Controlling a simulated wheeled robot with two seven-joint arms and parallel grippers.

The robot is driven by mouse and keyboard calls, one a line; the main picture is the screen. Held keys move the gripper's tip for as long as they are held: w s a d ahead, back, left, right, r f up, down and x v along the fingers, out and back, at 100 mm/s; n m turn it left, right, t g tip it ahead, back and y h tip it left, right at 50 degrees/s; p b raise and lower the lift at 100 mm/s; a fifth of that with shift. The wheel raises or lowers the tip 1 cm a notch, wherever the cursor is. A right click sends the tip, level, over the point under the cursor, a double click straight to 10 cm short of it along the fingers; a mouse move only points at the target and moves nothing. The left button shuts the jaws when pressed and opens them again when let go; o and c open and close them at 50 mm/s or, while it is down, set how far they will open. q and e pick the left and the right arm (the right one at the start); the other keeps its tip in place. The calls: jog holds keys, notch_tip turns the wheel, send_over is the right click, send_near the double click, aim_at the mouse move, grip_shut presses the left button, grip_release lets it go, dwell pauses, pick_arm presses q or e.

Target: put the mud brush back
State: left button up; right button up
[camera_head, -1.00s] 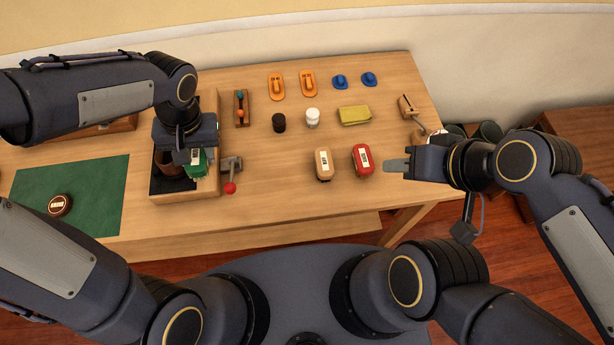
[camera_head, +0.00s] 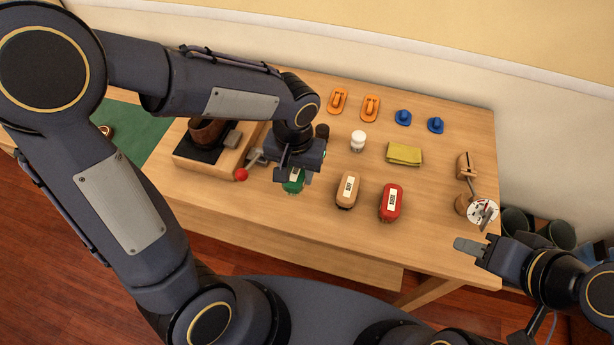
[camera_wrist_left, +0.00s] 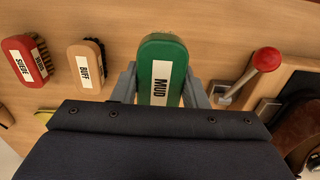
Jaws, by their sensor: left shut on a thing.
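The mud brush is green with a white MUD label and shows in the left wrist view (camera_wrist_left: 161,62). In the head view it (camera_head: 294,183) is partly hidden under my left gripper (camera_head: 292,172). My left gripper is shut on it, with one finger on each long side. The brush is in line with the beige BUFF brush (camera_head: 347,190) and the red brush (camera_head: 390,203), at the left end of this row. I cannot tell whether it touches the table (camera_head: 330,247). My right gripper (camera_head: 470,247) is at the table's right front edge, apart from the brushes; its opening is unclear.
A wooden stand (camera_head: 183,153) with a brown shoe (camera_head: 207,132) and a red-knobbed lever (camera_head: 242,174) is just left of the brush. Behind are a white jar (camera_head: 358,141), a dark jar (camera_head: 322,131) and a yellow cloth (camera_head: 404,154). The table's front strip is clear.

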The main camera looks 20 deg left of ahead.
pick_arm(q)
jog(key=w+f, duration=0.1)
jog(key=f, duration=0.1)
jog(key=w+d+f, duration=0.1)
jog(key=w+f, duration=0.1)
jog(key=shift+w+f, duration=0.2)
jog(key=shift+f, duration=1.5)
jog(key=shift+f, duration=0.25)
jog(key=o, duration=1.1)
jog(key=shift+r, duration=0.15)
